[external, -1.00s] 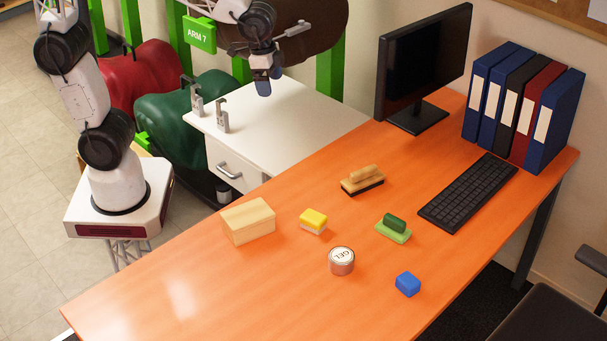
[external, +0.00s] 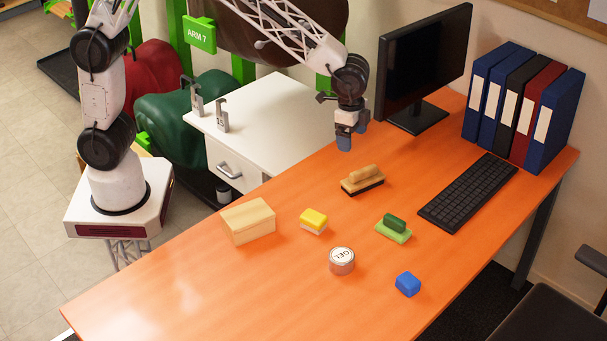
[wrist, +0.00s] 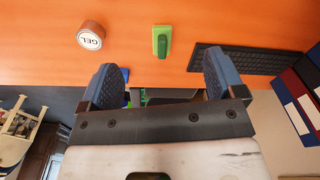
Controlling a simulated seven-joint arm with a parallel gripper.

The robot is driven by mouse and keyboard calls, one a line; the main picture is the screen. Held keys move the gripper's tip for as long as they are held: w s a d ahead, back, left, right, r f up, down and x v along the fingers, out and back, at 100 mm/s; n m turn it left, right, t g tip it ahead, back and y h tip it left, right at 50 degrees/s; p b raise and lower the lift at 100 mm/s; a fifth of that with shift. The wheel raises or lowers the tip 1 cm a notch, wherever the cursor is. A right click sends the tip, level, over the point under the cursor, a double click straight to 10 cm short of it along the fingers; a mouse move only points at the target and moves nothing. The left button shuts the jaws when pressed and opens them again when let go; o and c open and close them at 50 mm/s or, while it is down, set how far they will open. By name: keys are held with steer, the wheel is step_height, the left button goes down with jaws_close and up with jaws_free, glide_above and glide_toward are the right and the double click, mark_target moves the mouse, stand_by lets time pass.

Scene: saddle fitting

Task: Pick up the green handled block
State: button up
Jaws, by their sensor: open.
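The green handled block (external: 394,229) lies on the orange desk, a light green base with a dark green handle on top. It also shows in the wrist view (wrist: 161,42), above the gap between my fingers and apart from them. My gripper (external: 344,142) is in the air over the back part of the desk, up and left of the block in the external view. In the wrist view my gripper (wrist: 162,78) shows two blue fingers spread wide with nothing between them.
Near the block are a wooden brush (external: 362,180), a yellow sponge (external: 313,220), a GEL tin (external: 342,261), a blue block (external: 408,284) and a keyboard (external: 467,192). A wooden box (external: 248,221) stands left. A monitor (external: 423,65) and binders (external: 522,105) stand at the back.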

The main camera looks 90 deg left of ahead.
steer(key=m, duration=0.2)
glide_above(396, 219)
steer(key=shift+g, duration=0.4)
step_height(396, 219, down, 17)
steer(key=shift+s+r, duration=0.1)
steer(key=shift+r, duration=0.1)
steer(key=shift+f, duration=1.3)
steer(key=shift+f, duration=2.6)
steer(key=c, duration=1)
steer(key=shift+c, duration=0.2)
